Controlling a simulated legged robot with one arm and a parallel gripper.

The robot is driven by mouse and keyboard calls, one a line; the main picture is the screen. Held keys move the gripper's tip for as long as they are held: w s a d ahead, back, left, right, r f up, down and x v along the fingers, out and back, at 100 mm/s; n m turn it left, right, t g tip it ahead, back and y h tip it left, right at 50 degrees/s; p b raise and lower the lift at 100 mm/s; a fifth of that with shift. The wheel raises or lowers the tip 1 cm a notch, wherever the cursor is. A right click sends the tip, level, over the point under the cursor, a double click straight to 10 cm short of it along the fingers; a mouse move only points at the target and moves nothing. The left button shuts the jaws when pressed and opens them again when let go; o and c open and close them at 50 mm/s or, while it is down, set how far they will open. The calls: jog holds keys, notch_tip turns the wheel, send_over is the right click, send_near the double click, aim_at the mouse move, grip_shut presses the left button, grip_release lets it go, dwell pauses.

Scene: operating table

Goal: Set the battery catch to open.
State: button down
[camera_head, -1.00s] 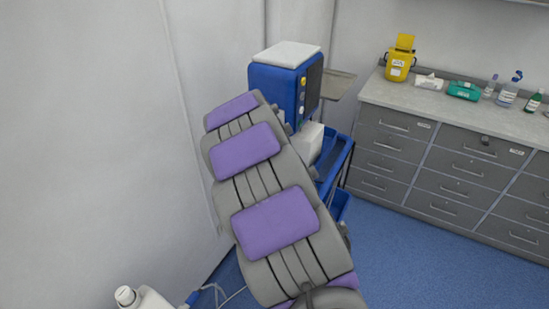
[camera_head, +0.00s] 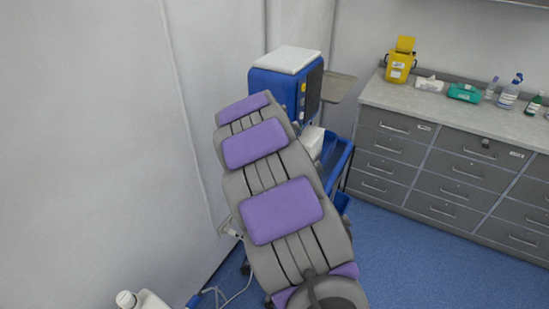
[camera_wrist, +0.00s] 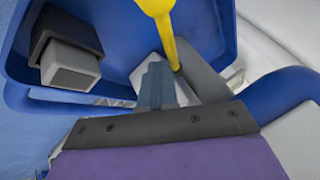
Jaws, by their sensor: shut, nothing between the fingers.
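I cannot pick out the battery catch for certain in either view. In the wrist view, my gripper (camera_wrist: 157,78) is shut and empty, pointing away from the camera over a blue tray-like part (camera_wrist: 118,25). A yellow rod (camera_wrist: 163,22) comes down from the top, close to the right of the fingertips in the picture. A dark block with a pale square end (camera_wrist: 70,62) sits at the left, apart from the fingers. In the head view, my gripper is hidden behind my arm.
A blue machine with a white top (camera_head: 287,60) stands beyond my arm, with a blue cart (camera_head: 338,160) beside it. Grey drawer units (camera_head: 430,170) line the right, with bottles on the counter. A white container (camera_head: 145,300) is at the lower left. Blue floor is clear at centre right.

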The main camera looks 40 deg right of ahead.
jog(key=shift+w+d, duration=0.15)
jog(key=shift+w, duration=0.2)
dwell(0.4)
